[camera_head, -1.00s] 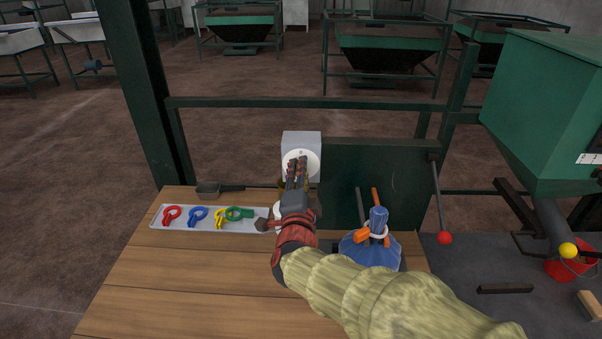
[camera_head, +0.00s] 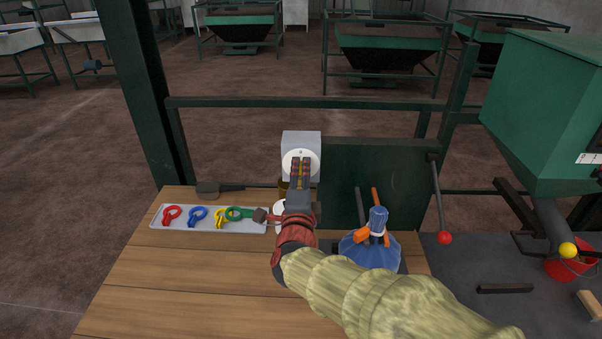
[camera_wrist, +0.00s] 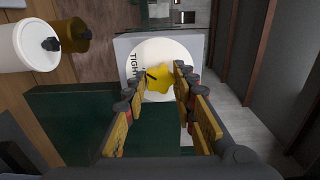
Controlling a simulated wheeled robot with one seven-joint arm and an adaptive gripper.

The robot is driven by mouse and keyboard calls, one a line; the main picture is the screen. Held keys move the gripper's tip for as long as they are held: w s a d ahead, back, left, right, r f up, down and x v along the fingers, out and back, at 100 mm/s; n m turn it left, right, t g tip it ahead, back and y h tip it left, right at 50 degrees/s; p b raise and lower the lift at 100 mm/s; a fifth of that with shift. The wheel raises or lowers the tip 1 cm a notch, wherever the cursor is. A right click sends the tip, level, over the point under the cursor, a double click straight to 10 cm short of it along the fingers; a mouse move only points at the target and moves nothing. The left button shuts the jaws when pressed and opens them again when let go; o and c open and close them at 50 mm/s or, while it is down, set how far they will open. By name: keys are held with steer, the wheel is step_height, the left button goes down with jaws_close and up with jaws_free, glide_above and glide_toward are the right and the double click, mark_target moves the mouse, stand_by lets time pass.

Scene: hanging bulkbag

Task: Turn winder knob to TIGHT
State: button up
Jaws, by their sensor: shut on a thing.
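The winder knob is a yellow star shape (camera_wrist: 160,77) with a short black pointer mark, on a round white dial (camera_wrist: 140,52). The word TIGHT is printed at the dial's left in the wrist view, and the pointer leans toward the upper left there. In the head view the dial (camera_head: 290,157) sits on a grey box (camera_head: 301,139), with the knob hidden behind my fingers. My gripper (camera_head: 300,162) reaches up to the dial. In the wrist view my gripper (camera_wrist: 163,80) has its fingers on both sides of the knob, shut on it.
A tray (camera_head: 178,226) of coloured clips lies on the wooden table (camera_head: 190,270) at left. A tied blue bag spout (camera_head: 372,252) stands right of my wrist. A dark green panel (camera_head: 395,180) and a red-ended lever (camera_head: 443,236) are to the right. The table's front left is clear.

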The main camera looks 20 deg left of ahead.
steer(key=shift+f, duration=0.25)
steer(key=o, duration=0.8)
steer(key=shift+o, duration=1.4)
steer(key=shift+r, duration=0.1)
steer(key=shift+o, duration=0.4)
steer(key=shift+r, duration=0.1)
steer(key=v, duration=1.2)
